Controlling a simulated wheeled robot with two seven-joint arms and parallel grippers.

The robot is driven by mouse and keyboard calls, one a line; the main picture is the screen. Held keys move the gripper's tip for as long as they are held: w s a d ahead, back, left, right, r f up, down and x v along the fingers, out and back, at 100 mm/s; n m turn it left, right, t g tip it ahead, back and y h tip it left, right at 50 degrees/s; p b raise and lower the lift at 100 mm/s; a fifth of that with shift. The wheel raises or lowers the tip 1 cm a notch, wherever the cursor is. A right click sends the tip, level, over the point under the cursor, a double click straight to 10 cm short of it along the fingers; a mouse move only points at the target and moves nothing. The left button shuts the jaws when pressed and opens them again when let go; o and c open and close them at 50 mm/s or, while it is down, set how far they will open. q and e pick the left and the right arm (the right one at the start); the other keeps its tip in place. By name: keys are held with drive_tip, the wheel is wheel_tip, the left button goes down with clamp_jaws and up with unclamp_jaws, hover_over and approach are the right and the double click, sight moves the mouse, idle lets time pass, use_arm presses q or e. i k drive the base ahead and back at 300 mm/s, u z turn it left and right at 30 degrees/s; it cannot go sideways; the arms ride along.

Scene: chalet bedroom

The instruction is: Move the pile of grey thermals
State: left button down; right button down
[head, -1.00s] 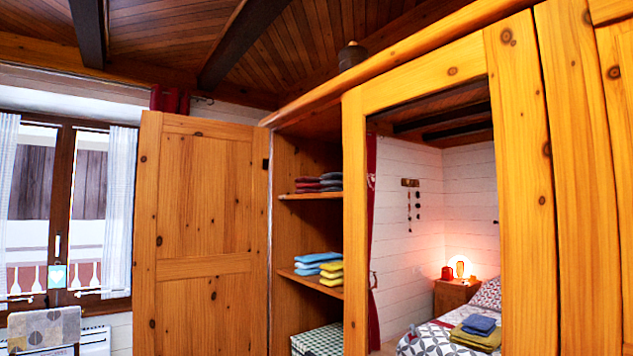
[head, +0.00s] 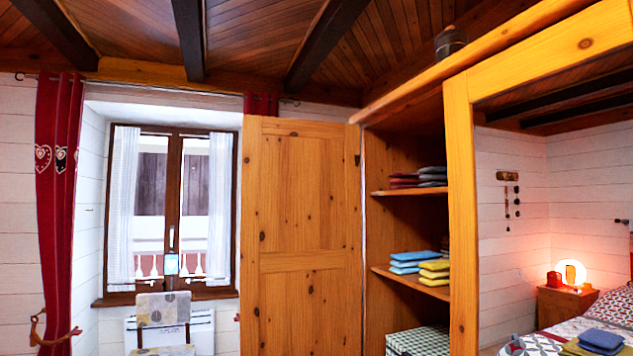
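A pile of folded grey cloth (head: 433,177) lies on the upper shelf (head: 409,192) of the open wardrobe, beside a dark red folded pile (head: 403,181). Its right end is close to the wardrobe's front post, which may hide part of it. Another small greyish patch (head: 445,249) shows on the shelf below, mostly hidden by the post; I cannot tell what it is. Neither of my grippers is in view.
The lower shelf (head: 400,276) holds blue (head: 408,262) and yellow (head: 434,272) folded piles. A checked box (head: 418,341) stands beneath. The open wardrobe door (head: 302,230) sticks out to the left. A mirror shows a bed and lamp. A chair (head: 162,310) stands by the window.

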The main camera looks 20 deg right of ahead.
sight(437, 177)
drive_tip(key=u, duration=0.35)
drive_tip(key=i, duration=3.05)
drive_tip(key=z, duration=1.7)
